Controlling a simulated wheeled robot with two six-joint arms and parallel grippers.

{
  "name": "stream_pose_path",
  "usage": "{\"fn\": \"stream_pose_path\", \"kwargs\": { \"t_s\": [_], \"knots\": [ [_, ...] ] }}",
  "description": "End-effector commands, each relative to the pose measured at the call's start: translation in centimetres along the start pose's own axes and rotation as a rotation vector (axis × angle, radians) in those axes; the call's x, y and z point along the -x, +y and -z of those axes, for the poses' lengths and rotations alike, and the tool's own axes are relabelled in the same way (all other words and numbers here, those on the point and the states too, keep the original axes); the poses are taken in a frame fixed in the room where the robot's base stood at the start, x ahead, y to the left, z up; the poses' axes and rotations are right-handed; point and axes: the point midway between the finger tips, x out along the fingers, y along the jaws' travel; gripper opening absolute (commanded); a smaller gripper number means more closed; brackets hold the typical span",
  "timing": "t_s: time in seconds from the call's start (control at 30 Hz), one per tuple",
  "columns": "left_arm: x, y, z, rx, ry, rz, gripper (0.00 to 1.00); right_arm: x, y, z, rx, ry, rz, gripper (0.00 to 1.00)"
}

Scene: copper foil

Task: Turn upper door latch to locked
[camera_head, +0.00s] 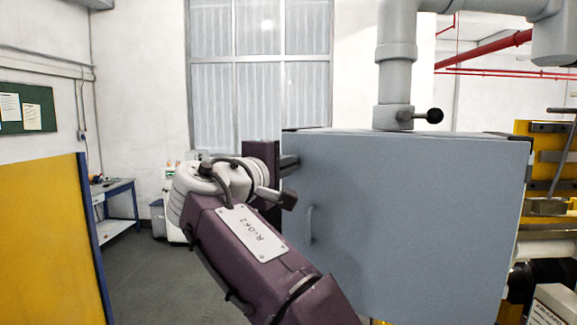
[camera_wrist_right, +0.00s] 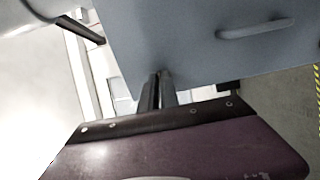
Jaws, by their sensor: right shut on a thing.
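The blue-grey cabinet door (camera_head: 400,215) fills the right half of the head view, with a grey pull handle (camera_head: 310,225) on its left side. My right gripper (camera_head: 288,161) is at the door's upper left edge. In the right wrist view its two dark fingers (camera_wrist_right: 157,90) are close together at that edge, shut on the upper latch. The latch itself is hidden by the fingers, so its angle cannot be told. The pull handle also shows in the right wrist view (camera_wrist_right: 255,29), apart from the fingers. My left gripper is not in view.
A grey pipe (camera_head: 396,65) with a black-knobbed lever (camera_head: 425,116) rises above the cabinet. A yellow panel (camera_head: 45,245) stands at the left, a blue bench (camera_head: 112,190) behind it. Yellow machinery (camera_head: 545,150) is at the right. Floor (camera_head: 150,265) is open between panel and cabinet.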

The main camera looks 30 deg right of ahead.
Motion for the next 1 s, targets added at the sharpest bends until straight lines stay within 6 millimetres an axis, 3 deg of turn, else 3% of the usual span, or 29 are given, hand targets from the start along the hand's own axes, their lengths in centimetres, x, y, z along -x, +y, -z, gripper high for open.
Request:
{"fn": "stream_pose_path", "kwargs": {
  "t_s": [0.27,0.37,0.4,0.7,0.87,1.0],
  "knots": [
    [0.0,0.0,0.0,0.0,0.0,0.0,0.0,0.0,0.1,0.0,-0.003,0.001,-0.001,0.0],
    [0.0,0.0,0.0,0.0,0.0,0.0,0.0,0.0,0.1,0.0,-0.003,0.001,-0.001,0.25],
    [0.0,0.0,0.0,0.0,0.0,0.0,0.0,0.0,0.1,0.0,-0.003,0.0,-0.001,0.27],
    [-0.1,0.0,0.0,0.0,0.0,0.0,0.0,0.2,0.0,0.0,-0.001,0.001,-0.001,0.27],
    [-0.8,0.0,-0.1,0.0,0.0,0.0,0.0,2.1,-0.3,0.1,-0.003,0.005,0.0,0.27],
    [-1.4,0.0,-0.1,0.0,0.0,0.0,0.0,5.3,-0.2,0.2,-0.002,0.008,0.0,0.27]
  ]
}}
